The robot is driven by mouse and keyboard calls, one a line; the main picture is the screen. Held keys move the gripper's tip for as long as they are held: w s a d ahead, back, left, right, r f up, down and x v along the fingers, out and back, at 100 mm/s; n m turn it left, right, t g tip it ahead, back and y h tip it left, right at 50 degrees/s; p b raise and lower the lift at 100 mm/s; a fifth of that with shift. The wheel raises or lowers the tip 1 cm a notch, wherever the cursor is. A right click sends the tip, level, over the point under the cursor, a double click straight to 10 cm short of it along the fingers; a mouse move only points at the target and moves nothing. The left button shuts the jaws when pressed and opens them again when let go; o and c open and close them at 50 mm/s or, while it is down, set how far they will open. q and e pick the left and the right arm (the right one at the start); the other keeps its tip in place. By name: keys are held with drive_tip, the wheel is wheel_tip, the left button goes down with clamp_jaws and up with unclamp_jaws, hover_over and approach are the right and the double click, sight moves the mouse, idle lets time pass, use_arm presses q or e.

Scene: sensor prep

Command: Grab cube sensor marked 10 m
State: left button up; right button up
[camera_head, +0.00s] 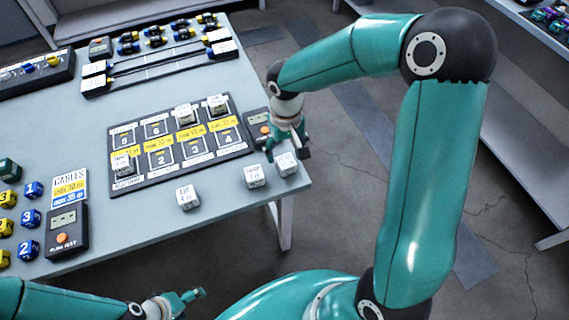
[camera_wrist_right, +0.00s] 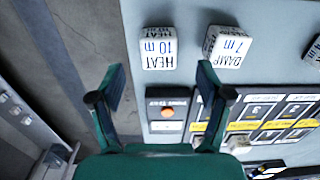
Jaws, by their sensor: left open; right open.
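The white cube sensor marked HEAT 10 m (camera_wrist_right: 158,48) sits on the table near its right corner. It also shows in the head view (camera_head: 287,164). My right gripper (camera_head: 287,152) is above and behind this cube, its fingers apart. In the right wrist view my right gripper (camera_wrist_right: 161,82) has an empty gap that lines up with the cube, which lies just beyond the fingertips. A cube marked DAMP 7 m (camera_wrist_right: 228,46) stands beside it, also in the head view (camera_head: 255,176). My left gripper (camera_head: 187,300) is open and empty, off the table's front edge.
Another white cube (camera_head: 187,197) stands further left on the table. A black numbered board (camera_head: 205,157) holds several cubes behind. A tester with an orange button (camera_wrist_right: 167,112) lies close to the right gripper. A second tester (camera_head: 67,230) and coloured cubes are at left.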

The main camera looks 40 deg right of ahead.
sight(286, 162)
drive_tip(key=shift+f+p, duration=0.45)
drive_tip(key=shift+f, duration=2.95)
drive_tip(key=shift+c, duration=0.2)
drive_tip(key=c, duration=1.2)
drive_tip(key=shift+r, duration=0.1)
